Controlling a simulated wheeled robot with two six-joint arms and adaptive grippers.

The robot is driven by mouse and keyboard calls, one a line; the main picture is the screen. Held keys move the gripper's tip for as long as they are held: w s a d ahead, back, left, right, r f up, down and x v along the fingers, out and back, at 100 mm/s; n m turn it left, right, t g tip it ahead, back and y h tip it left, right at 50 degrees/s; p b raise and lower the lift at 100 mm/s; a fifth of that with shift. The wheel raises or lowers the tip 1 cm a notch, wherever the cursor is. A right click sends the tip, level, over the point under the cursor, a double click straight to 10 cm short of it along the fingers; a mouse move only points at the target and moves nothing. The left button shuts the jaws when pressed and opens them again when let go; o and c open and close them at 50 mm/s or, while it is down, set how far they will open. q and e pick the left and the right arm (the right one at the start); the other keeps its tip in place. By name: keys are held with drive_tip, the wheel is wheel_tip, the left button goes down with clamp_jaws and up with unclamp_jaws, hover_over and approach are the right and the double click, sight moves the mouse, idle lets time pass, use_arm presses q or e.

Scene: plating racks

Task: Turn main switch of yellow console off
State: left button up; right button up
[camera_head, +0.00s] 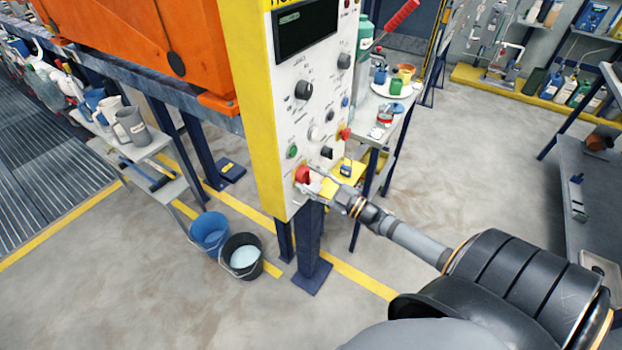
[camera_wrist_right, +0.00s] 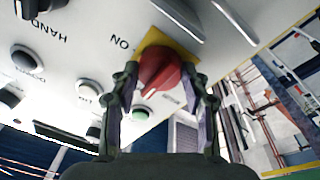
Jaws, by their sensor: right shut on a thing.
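The yellow console (camera_head: 252,110) stands on a dark blue post, with a white control panel facing right. The red main switch (camera_head: 302,174) sits low on the panel, on a yellow plate. In the right wrist view the red switch (camera_wrist_right: 160,70) lies between the two fingers, with "ON" printed beside it. My right gripper (camera_head: 318,182) is at the switch and is shut on it. The fingers (camera_wrist_right: 163,90) stand on either side of the knob. My left gripper is not in view.
Other knobs, such as a black knob (camera_head: 303,89), and a green button (camera_head: 292,151) sit above the switch. A blue bucket (camera_head: 209,232) and a black bucket (camera_head: 241,256) stand on the floor below. A cluttered side table (camera_head: 398,112) is behind the console.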

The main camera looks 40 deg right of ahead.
idle(0.5)
drive_tip(key=o, duration=1.1)
drive_tip(key=shift+o, duration=0.2)
drive_tip(key=v, duration=1.2)
